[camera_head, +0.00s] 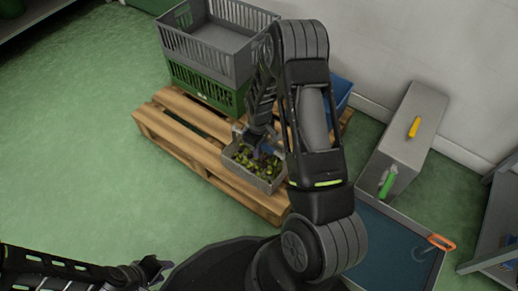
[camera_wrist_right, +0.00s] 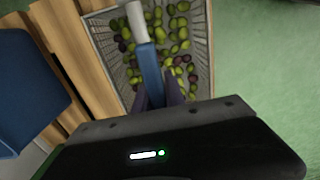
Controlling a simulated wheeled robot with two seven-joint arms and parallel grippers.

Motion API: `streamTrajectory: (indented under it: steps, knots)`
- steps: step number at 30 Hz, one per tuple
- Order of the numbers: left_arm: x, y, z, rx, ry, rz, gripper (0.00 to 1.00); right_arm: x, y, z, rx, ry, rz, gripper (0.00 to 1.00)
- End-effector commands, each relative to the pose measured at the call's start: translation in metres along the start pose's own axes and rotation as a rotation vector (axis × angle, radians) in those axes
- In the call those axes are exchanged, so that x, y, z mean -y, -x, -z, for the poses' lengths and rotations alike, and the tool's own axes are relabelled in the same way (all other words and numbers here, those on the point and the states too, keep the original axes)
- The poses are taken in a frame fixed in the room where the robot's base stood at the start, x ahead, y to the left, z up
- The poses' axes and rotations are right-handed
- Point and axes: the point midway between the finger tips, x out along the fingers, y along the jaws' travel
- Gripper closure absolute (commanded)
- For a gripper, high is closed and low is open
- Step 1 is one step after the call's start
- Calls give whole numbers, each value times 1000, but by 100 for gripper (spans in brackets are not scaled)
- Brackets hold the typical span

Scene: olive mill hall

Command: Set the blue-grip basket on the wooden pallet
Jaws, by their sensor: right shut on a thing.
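The basket (camera_head: 258,178) is grey with a blue grip and holds green and dark olives. My right gripper (camera_head: 263,147) is shut on its blue grip (camera_wrist_right: 150,75), seen close in the right wrist view, where the basket (camera_wrist_right: 207,50) also shows. The basket looks level at the front edge of the wooden pallet (camera_head: 178,136). In the right wrist view pallet slats (camera_wrist_right: 62,45) lie left of it and green floor right. I cannot tell whether it touches the pallet. My left gripper (camera_head: 155,268) is low at the left, empty, its jaw opening unclear.
A grey crate (camera_head: 205,47) sits on a green crate (camera_head: 200,88) at the pallet's back. A blue bin (camera_head: 342,92) stands behind my right arm. Right are a grey block (camera_head: 412,115), yellow and green handles, and a blue-topped surface (camera_head: 385,240). The left floor is clear.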

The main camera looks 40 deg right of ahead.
Motion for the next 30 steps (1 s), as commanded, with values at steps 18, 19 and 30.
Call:
streamTrajectory:
  steps: [18,19,30]
  knots:
    - [0,-1,0,-1,0,0,64,0,-1,0,0,0,0,64]
    - [0,0,0,-1,0,0,64,0,0,0,0,0,0,64]
    - [-7,22,-1,9,-1,0,64,0,52,1,-2,0,-1,64]
